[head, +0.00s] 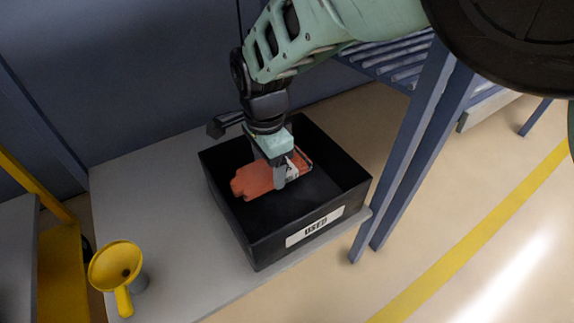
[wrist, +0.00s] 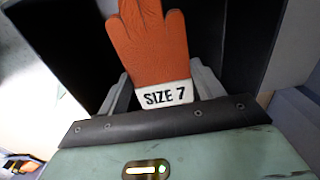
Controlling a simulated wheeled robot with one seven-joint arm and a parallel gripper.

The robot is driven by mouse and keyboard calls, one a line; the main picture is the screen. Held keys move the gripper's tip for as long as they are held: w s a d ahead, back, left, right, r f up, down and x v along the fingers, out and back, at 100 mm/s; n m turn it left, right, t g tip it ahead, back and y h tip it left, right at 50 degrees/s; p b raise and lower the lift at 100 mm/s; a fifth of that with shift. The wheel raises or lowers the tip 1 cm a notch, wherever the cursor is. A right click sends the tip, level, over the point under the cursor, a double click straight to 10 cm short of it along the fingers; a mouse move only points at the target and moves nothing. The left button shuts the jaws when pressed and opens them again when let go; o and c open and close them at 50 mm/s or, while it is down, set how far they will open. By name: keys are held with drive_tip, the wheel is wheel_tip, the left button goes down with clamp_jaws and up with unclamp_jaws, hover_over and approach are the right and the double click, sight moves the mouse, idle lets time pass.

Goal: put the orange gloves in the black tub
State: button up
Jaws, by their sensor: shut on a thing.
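The orange gloves (head: 258,182) are inside the black tub (head: 256,229) or just over its floor; I cannot tell if they touch it. My gripper (head: 287,172) reaches down into the tub and is shut on the gloves near their white cuff. In the wrist view the orange gloves (wrist: 150,45) point away from my gripper (wrist: 163,95), with the cuff label reading "SIZE 7" between the two grey fingers. The black tub (wrist: 255,40) surrounds them there. Its front wall carries a white label reading "USED".
The tub stands on a grey table (head: 140,200). A yellow funnel (head: 117,268) is at the table's near left. Blue posts (head: 425,140) of a roller rack (head: 395,60) stand close to the tub's right. A blue wall (head: 120,70) is behind.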

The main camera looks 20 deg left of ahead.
sight(271, 202)
wheel_tip(271, 202, down, 10)
drive_tip(key=b, duration=0.5)
drive_tip(key=shift+r+b, duration=0.2)
drive_tip(key=shift+b, duration=0.2)
drive_tip(key=shift+r, duration=0.15)
drive_tip(key=o, duration=1)
wheel_tip(271, 202, up, 12)
drive_tip(key=p, duration=0.7)
drive_tip(key=shift+s, duration=0.1)
